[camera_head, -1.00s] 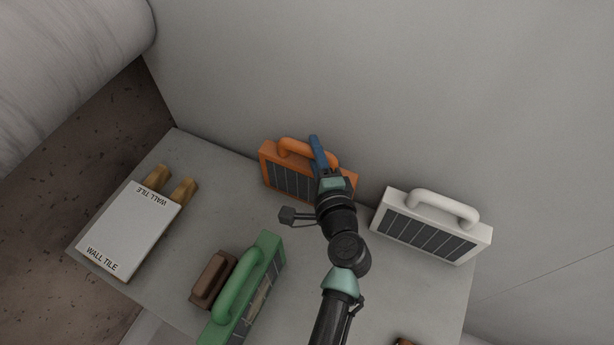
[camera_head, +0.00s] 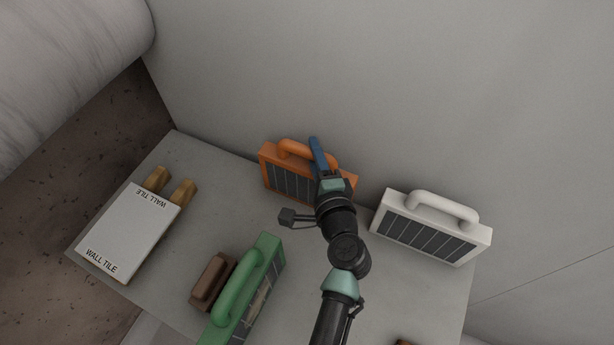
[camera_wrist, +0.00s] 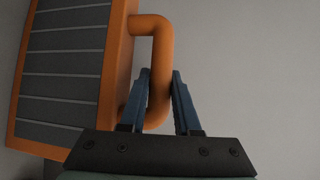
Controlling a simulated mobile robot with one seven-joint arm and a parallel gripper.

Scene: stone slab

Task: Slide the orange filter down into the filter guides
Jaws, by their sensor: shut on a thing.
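The orange filter (camera_head: 290,184), with a dark slatted face and a round handle on top, is upright near the back wall in the head view. My gripper (camera_head: 317,150) is at the handle's right part. In the wrist view, the filter (camera_wrist: 118,60) fills the left side. The blue fingers of my gripper (camera_wrist: 162,88) are on either side of the orange handle, shut on it. The filter guides cannot be made out in these views. The filter's lower edge is partly hidden by my arm in the head view.
A white filter (camera_head: 430,238) stands to the right, and a green filter (camera_head: 243,295) stands at the front. A brown block (camera_head: 212,282) lies beside the green one. A white wall tile (camera_head: 128,228) rests on wooden blocks (camera_head: 182,192) at left. The slab (camera_head: 205,240) is bare between these.

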